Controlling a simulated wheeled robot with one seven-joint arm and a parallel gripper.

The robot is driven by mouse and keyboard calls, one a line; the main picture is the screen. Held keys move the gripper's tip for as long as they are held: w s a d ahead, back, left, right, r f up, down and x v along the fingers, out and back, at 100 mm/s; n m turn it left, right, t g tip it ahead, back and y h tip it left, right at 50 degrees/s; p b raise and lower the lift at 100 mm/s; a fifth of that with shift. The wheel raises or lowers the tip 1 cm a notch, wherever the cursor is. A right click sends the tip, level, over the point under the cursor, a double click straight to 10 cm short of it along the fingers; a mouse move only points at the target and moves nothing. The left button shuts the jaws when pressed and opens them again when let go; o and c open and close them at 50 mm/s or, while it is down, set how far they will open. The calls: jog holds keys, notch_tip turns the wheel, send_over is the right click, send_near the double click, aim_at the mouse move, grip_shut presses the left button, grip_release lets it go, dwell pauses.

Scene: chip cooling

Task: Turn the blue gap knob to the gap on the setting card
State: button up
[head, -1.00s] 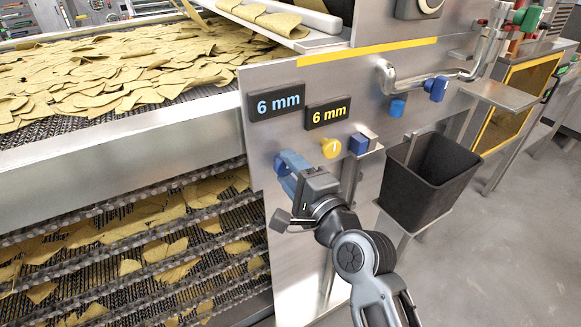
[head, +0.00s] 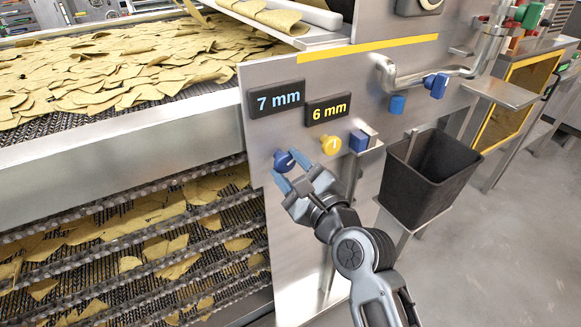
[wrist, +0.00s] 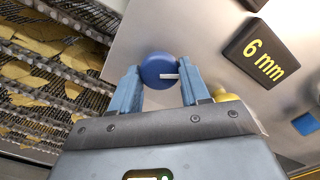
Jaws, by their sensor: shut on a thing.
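The round blue knob (head: 285,160) is on the steel panel, below a dark display with blue text (head: 276,99) that reads 7 mm. In the wrist view the blue knob (wrist: 157,67) sits between the two blue fingers, and its white mark points right. My gripper (head: 291,170) is shut on the knob, with one finger on each side; it also shows in the wrist view (wrist: 159,80). I cannot make out a separate setting card in either view.
A yellow knob (head: 331,144) is close to the right of my gripper, under a display with yellow text (head: 328,110) reading 6 mm. A blue block (head: 359,141) is beside it. A black bin (head: 432,180) stands farther right. A chip conveyor (head: 110,150) fills the left.

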dwell(0.5)
jog(key=o, duration=1.1)
jog(key=shift+c, duration=0.2)
jog(key=b+v, duration=0.1)
jog(key=v, duration=0.6)
jog(key=shift+s+d, duration=0.25)
jog(key=shift+s, duration=0.1)
